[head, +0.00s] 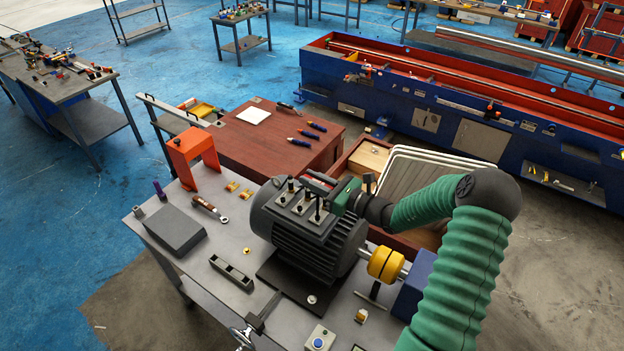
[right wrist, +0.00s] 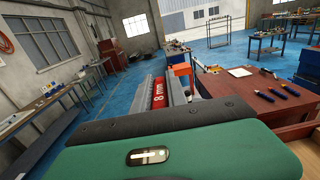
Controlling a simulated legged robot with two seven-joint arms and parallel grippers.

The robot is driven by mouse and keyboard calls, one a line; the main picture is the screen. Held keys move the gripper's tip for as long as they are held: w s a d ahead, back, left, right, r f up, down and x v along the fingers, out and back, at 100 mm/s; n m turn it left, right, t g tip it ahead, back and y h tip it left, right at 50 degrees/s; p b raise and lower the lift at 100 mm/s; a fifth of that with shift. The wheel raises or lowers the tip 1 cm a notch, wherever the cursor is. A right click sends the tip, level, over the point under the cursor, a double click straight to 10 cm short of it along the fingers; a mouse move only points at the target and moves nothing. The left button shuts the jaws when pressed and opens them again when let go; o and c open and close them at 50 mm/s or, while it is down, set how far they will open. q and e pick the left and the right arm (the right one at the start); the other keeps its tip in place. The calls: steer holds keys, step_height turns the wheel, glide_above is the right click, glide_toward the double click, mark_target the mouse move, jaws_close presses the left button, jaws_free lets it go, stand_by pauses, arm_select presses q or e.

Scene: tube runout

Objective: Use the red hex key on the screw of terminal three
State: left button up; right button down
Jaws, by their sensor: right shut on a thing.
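My right gripper (head: 325,184) is over the top of the dark grey motor (head: 305,235) on the grey workbench. It is shut on the red hex key (head: 316,182), whose red handle marked "8 mm" (right wrist: 158,92) shows between the jaws in the right wrist view. Upright terminal posts (head: 291,186) stand on the motor's top, close to the left of the gripper. I cannot read which is terminal three. The key's tip is hidden, so I cannot tell whether it touches a screw. My left gripper is not in view.
An orange bracket (head: 192,155), a grey block (head: 175,230), a ratchet wrench (head: 210,209) and a slotted holder (head: 231,271) lie on the bench. A yellow coupling (head: 385,264) is right of the motor. A red-brown cabinet (head: 262,143) stands behind.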

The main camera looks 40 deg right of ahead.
steer(key=shift+f+b, duration=0.5)
steer(key=shift+f, duration=0.15)
steer(key=c, duration=2)
jaws_free()
jaws_close()
